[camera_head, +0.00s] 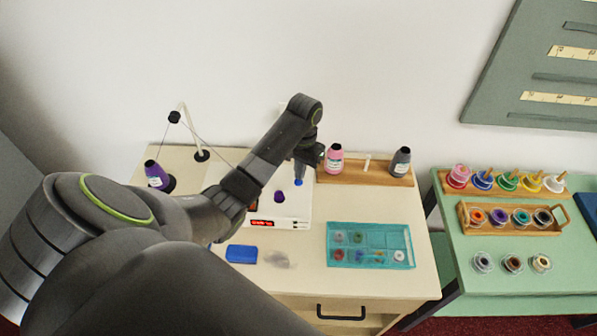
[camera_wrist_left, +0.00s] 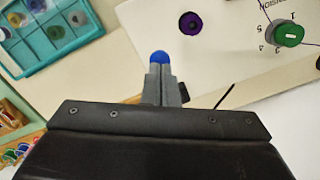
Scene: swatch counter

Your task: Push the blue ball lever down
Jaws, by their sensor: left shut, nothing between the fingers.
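The blue ball (camera_head: 298,182) of the lever shows just below the tips of my left gripper (camera_head: 301,172), at the right part of the white machine (camera_head: 296,212). In the left wrist view the blue ball (camera_wrist_left: 160,57) peeks out right past the fingertips of the shut left gripper (camera_wrist_left: 160,70). The fingers cover part of the ball; I cannot tell whether they touch it. The lever's arm is hidden. A purple round knob (camera_head: 279,196) sits on the machine to the left of the ball. My right gripper is not in view.
A pink thread cone (camera_head: 334,158) and a grey one (camera_head: 401,161) stand on a wooden rack behind. A teal tray (camera_head: 371,268) and a blue block (camera_head: 241,254) lie in front. A green dial (camera_wrist_left: 288,35) shows on the machine. A green table with spools stands right.

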